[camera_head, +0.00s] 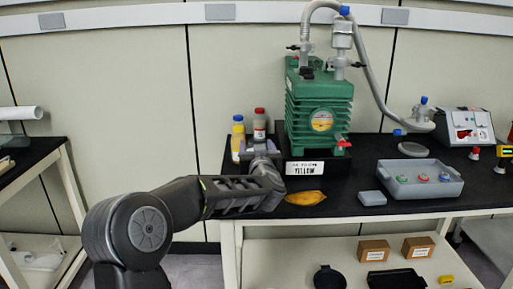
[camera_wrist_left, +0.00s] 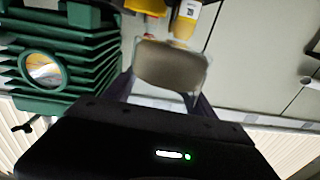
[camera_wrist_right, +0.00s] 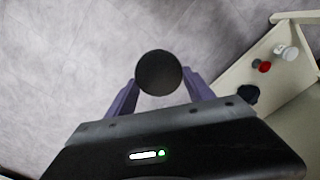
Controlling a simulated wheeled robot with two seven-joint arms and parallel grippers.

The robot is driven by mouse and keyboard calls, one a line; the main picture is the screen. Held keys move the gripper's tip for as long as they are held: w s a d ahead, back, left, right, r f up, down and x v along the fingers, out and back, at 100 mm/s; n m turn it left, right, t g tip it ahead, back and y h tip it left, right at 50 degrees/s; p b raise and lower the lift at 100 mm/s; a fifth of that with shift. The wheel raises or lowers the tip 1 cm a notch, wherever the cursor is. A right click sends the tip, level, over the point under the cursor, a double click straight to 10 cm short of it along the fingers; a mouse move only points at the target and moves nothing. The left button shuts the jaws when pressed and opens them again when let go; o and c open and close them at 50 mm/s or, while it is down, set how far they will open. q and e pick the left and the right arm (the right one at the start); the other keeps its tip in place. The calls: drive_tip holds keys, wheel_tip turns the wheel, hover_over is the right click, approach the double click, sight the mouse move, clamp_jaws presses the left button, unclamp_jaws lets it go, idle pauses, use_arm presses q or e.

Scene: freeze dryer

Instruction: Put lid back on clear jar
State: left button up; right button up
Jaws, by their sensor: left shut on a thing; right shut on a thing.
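My left gripper (camera_head: 262,150) is at the left end of the black bench, beside the green pump. It is shut on a brownish-grey block-like thing with clear-looking rounded edges (camera_wrist_left: 172,64), which looks like the clear jar seen end-on. In the head view the arm and fingers mostly hide it. My right gripper (camera_wrist_right: 160,95) is shut on a dark round thing (camera_wrist_right: 159,73), which looks like the lid, held above the grey floor. The right gripper does not show in the head view, and the lid is apart from the jar.
A yellow bottle (camera_head: 238,137) and a red-capped bottle (camera_head: 259,124) stand close behind the left gripper. The green pump (camera_head: 319,110) is just right. A yellow-orange dish (camera_head: 305,198), grey block (camera_head: 372,198) and grey tray (camera_head: 450,188) lie further right. Boxes (camera_head: 374,250) sit on the lower shelf.

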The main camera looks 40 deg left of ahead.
use_arm(q)
drive_tip(key=o, duration=1.1)
clamp_jaws()
